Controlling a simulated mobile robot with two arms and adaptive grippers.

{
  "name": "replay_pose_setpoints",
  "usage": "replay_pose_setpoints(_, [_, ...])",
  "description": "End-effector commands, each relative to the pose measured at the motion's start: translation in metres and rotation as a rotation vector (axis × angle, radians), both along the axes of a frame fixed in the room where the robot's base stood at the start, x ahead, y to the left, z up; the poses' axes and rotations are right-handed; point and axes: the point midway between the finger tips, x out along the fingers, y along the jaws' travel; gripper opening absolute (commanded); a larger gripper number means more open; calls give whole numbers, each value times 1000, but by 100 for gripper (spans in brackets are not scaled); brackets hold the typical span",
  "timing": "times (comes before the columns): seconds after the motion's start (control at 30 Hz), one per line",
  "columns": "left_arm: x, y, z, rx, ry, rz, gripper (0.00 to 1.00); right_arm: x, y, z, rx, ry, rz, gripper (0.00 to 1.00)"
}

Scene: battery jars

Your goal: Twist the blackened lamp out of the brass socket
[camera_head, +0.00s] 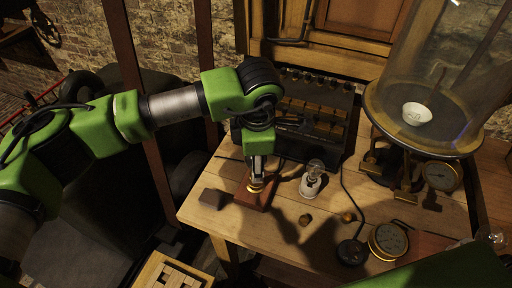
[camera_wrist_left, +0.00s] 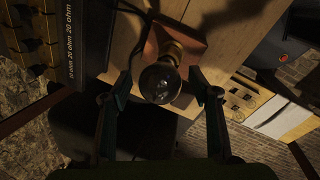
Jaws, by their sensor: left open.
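The blackened lamp (camera_wrist_left: 160,84) is a dark glass bulb standing in the brass socket (camera_wrist_left: 177,52). The socket is mounted on a reddish wooden base (camera_wrist_left: 198,42), which also shows on the bench in the head view (camera_head: 248,199). My left gripper (camera_head: 261,172) is over the socket and hides most of the lamp in the head view. In the left wrist view its fingers (camera_wrist_left: 162,98) are open, one on each side of the bulb, with visible gaps. My right gripper is not in view.
Behind is a black resistance box (camera_head: 300,122); a glass bell jar (camera_head: 440,65) stands at back right.

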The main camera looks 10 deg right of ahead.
Motion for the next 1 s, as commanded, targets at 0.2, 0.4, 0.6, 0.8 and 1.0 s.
replay_pose_setpoints(0.2, [1, 0, -4, 0, -1, -1, 56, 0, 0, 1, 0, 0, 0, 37])
replay_pose_setpoints(0.4, [1, 0, -4, 0, 0, 0, 37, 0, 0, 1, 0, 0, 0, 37])
replay_pose_setpoints(0.6, [1, 0, -4, 0, 0, 0, 9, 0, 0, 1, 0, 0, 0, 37])
replay_pose_setpoints(0.8, [1, -1, -6, 0, -1, 66, 9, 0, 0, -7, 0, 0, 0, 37])
replay_pose_setpoints(1.0, [1, -1, -6, 0, -2, 211, 9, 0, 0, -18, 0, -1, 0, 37])
